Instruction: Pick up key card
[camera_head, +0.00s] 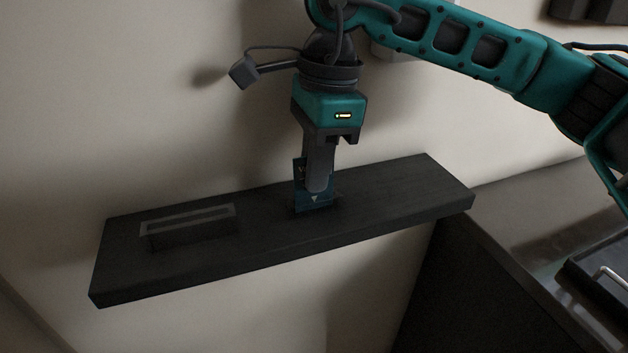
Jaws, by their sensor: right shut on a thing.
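The key card (314,204) is a small dark teal card with a pale mark. It stands upright at the middle of a dark shelf (400,190). My right gripper (318,188) points down from above and is shut on the card. Its fingers hide much of the card. I cannot tell whether the card's lower edge still touches the shelf or a holder there. My left gripper is not in view.
A dark slotted block (188,228) sits on the shelf's left part. The shelf's right end is bare and borders a dark counter (530,235). A dark tray (600,275) with a metal handle lies at the far right. A pale wall is behind.

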